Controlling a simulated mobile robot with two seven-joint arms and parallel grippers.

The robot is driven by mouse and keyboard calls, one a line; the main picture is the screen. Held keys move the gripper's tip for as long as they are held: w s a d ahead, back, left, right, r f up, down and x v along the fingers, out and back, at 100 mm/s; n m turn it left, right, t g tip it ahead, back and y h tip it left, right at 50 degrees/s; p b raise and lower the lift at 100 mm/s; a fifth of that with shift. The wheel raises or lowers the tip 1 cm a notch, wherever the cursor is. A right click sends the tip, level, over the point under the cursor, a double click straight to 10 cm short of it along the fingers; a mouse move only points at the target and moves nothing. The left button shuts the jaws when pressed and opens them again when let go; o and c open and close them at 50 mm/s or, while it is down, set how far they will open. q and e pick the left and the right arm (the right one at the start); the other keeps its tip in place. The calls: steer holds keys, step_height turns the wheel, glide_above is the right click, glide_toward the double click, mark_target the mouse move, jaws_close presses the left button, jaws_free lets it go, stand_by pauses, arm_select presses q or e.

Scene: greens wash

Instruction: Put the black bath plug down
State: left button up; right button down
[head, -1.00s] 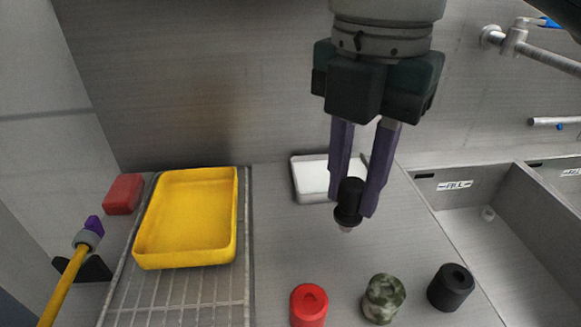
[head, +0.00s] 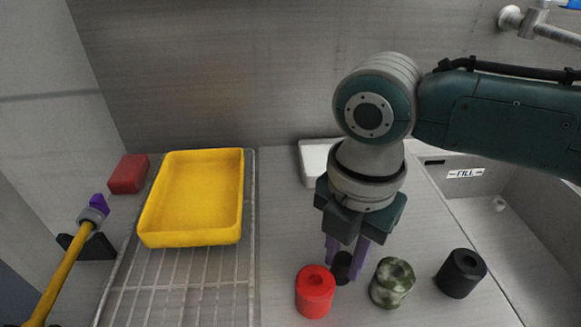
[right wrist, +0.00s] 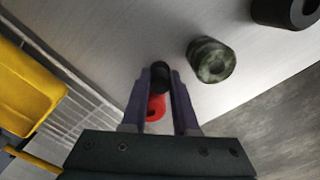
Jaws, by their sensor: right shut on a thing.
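The black bath plug (head: 342,268) is between the purple fingers of my right gripper (head: 347,262), which is shut on it. It hangs low over the counter, behind and between a red ring-shaped holder (head: 315,292) and a green mottled one (head: 392,283). In the right wrist view the plug (right wrist: 160,78) shows between the fingertips, with the red holder (right wrist: 155,107) partly hidden beyond them. I cannot tell whether the plug touches the counter. My left gripper is not in view.
A black holder (head: 461,273) stands at the right, near the sink (head: 500,215). A yellow tray (head: 193,238) sits on a wire rack (head: 190,285) at the left. A white tray (head: 312,165) is behind my right arm.

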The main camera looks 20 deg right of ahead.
steer(key=shift+f, duration=0.1)
steer(key=c, duration=0.7)
jaws_free()
